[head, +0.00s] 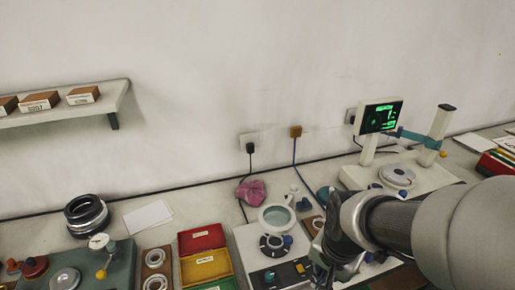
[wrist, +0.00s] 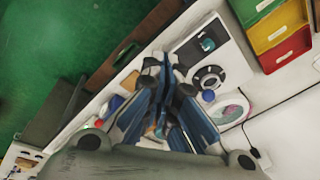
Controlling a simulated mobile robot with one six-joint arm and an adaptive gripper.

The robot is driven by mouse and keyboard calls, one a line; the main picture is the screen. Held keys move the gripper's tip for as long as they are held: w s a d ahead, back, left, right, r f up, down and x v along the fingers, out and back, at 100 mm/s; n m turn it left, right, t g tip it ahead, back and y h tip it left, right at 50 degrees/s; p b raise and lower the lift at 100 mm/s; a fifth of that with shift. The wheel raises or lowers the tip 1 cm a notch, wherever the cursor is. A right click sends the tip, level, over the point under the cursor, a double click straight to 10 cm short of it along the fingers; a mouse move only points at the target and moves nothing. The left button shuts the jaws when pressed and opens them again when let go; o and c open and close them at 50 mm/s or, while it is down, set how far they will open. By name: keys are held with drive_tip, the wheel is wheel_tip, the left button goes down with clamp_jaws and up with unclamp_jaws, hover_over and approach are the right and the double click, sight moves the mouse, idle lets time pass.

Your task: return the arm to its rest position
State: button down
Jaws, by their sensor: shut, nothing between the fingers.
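My arm (head: 405,226) reaches in from the lower right in the head view. My gripper (head: 325,275) hangs at the front of the bench, near a white device with a dark round dial (head: 274,245). In the wrist view my gripper (wrist: 166,62) is shut with nothing held. Its fingers cover part of the white bench devices behind them. The same dial shows beside the fingers in the wrist view (wrist: 209,78). The front of the bench below my gripper is cut off in the head view.
Red and yellow bins (head: 203,255) stand left of the device. A measuring stand with a lit screen (head: 380,117) is at the back right. Dark stacked rings (head: 87,215) and a dial gauge fixture (head: 98,255) are at left. A wall shelf (head: 60,108) holds boxes.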

drive_tip(key=s+r+n+t, duration=0.2)
drive_tip(key=s+r+n, duration=0.5)
drive_tip(key=s+r, duration=0.3)
drive_tip(key=shift+s+n, duration=0.4)
drive_tip(key=shift+s, duration=0.4)
